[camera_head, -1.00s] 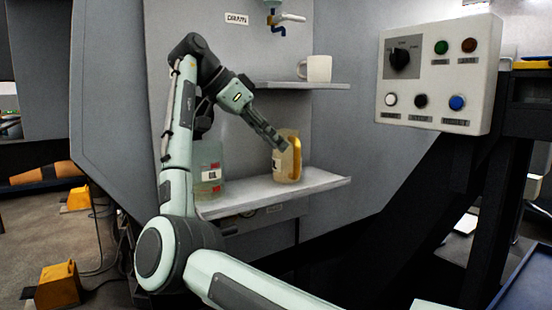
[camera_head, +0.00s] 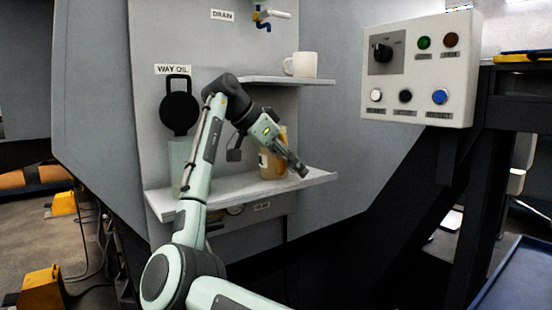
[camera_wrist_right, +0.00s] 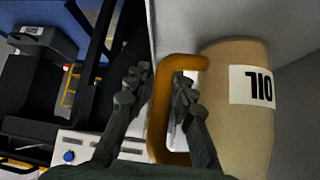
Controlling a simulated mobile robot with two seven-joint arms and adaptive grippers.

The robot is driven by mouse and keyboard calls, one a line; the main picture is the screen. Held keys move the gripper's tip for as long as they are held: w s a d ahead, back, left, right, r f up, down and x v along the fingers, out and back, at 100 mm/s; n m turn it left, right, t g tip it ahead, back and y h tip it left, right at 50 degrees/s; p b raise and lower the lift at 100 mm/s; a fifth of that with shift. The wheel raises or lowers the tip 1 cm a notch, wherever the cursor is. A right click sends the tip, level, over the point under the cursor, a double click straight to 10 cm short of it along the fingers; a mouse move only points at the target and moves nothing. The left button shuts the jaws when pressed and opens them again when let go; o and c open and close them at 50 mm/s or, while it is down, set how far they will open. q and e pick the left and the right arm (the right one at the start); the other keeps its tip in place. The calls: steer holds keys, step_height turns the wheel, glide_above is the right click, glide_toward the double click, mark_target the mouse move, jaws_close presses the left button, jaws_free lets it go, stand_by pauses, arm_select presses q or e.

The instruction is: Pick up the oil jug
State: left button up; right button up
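The oil jug (camera_head: 266,166), tan with a white label, stands upright on the lower shelf, partly hidden behind my right gripper. In the right wrist view the jug (camera_wrist_right: 240,125) shows its "OIL" label upside down, with its orange-brown handle (camera_wrist_right: 160,110) to the left. My right gripper (camera_head: 301,171) is at the handle side of the jug. In the wrist view its fingers (camera_wrist_right: 156,98) are apart, one on each side of the handle's bar, with the right finger over the handle opening. Contact cannot be told. My left gripper is not in view.
The lower shelf (camera_head: 235,197) also holds a pale green container (camera_head: 178,155), partly behind my arm. A white mug (camera_head: 304,65) stands on the upper shelf (camera_head: 285,81) above the jug. A control panel (camera_head: 418,68) with buttons is to the right.

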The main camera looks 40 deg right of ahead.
steer(key=shift+c, duration=0.6)
jaws_close()
steer(key=shift+r, duration=0.25)
